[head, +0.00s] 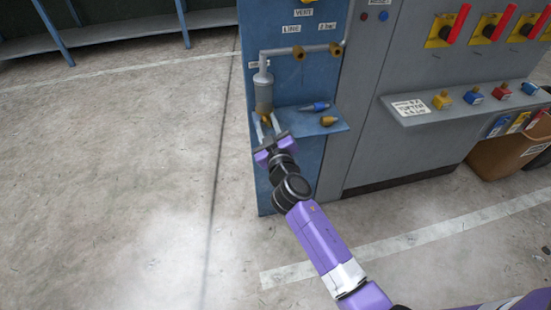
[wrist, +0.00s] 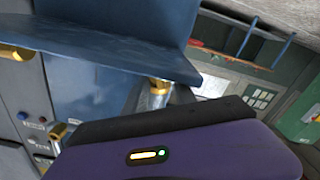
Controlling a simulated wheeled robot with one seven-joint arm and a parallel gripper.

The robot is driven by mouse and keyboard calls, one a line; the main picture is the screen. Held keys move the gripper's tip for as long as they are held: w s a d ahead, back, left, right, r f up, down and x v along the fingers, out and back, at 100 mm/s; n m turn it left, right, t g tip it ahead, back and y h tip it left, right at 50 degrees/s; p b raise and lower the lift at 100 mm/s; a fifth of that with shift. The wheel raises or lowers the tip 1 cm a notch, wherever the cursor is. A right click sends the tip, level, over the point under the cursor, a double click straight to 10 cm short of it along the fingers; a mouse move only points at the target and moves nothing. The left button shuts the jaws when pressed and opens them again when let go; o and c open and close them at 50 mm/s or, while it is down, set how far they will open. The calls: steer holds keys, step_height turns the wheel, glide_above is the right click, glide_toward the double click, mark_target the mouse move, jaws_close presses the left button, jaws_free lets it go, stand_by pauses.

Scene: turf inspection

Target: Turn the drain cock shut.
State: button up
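The brass drain cock (head: 265,118) hangs under a grey cylindrical bowl (head: 263,92) on the blue panel. In the wrist view a brass fitting (wrist: 158,90), which looks like the cock, shows just beyond the dark edge of my gripper's purple body. My gripper (head: 267,124) is just below the bowl. Its two pale fingers stand apart, one on each side of the cock, with some gap visible. I cannot tell whether either finger touches it. The cock's lower part and its handle angle are partly hidden by the gripper.
A small blue shelf (head: 336,123) right of my gripper holds a blue-tipped tool (head: 315,107) and a brass piece (head: 328,121). A grey cabinet shelf (head: 455,115) with several coloured blocks is farther right. Floor at left is clear.

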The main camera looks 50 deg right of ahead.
steer(key=m+p, duration=0.1)
steer(key=m, duration=0.4)
steer(key=shift+s+d+r, duration=0.1)
steer(key=s+a+r+n+t+y+p, duration=0.1)
steer(key=s+a+r+n+y+p, duration=0.1)
steer(key=s+a, duration=0.8)
steer(key=s+a+r+n+t+y+p, duration=0.1)
steer(key=s+a+r+y, duration=0.3)
steer(key=s+a, duration=0.6)
steer(key=s+r+n+p, duration=0.1)
steer(key=s+r, duration=0.1)
steer(key=s, duration=0.1)
steer(key=shift+a+n+t+p, duration=0.15)
steer(key=shift+n+t+p, duration=0.15)
steer(key=shift+n+p, duration=0.1)
